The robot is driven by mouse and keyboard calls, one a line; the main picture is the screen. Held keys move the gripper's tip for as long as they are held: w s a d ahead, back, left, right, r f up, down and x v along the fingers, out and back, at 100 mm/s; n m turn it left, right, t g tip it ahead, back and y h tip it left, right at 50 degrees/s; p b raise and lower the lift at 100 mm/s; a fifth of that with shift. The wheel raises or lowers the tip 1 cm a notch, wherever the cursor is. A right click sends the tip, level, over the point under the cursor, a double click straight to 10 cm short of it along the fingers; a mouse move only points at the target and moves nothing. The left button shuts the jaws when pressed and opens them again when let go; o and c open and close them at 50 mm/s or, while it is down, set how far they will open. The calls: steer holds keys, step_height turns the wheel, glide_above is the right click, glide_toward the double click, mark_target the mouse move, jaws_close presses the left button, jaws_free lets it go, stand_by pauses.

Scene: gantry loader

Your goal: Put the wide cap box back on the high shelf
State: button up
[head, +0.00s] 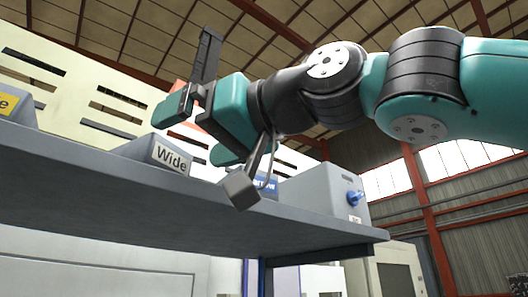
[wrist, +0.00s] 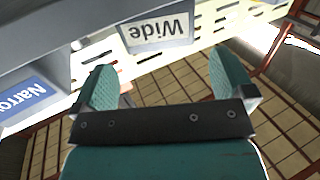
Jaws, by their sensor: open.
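The wide cap box (head: 171,156) is grey with a white label reading "Wide". In the head view it sits on the high shelf (head: 100,172), which I see from below. Its label also shows upside down in the wrist view (wrist: 157,32), beyond the fingertips. My gripper (head: 197,132) is open, with its teal fingers in front of and near the box. In the wrist view the space between the fingers (wrist: 163,80) is empty, and they do not appear to touch the box. Most of the box's body and its contents are hidden.
A blue-labelled box (head: 267,184), partly hidden by my gripper, stands right of the wide box; its label also shows in the wrist view (wrist: 25,97). A yellow-labelled box (head: 14,107) stands at the left. A grey unit with a blue knob (head: 325,192) stands at the shelf's right end.

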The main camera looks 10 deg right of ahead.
steer(key=b+v, duration=0.6)
steer(key=v, duration=0.4)
steer(key=w+d+f+m+g+h+b, duration=0.15)
steer(key=w+f+h, duration=0.25)
steer(key=f, duration=1.4)
steer(key=w+f+g+h+b, duration=0.25)
steer(key=w+f, duration=0.25)
steer(key=f, duration=1.2)
steer(key=s+d+f+g+h+b, duration=0.1)
steer(key=s+d+f+g, duration=0.1)
steer(key=f, duration=0.7)
steer(key=s+d+f+m+g+h, duration=0.1)
steer(key=s+d+f, duration=0.3)
steer(key=f, duration=0.5)
steer(key=s+d+f+m+g+h+b, duration=0.1)
steer(key=s+d+f+g+h, duration=0.1)
steer(key=f, duration=0.7)
steer(key=shift+s+d+g+b, duration=0.35)
steer(key=shift+s+d+g, duration=0.2)
steer(key=shift+s, duration=0.3)
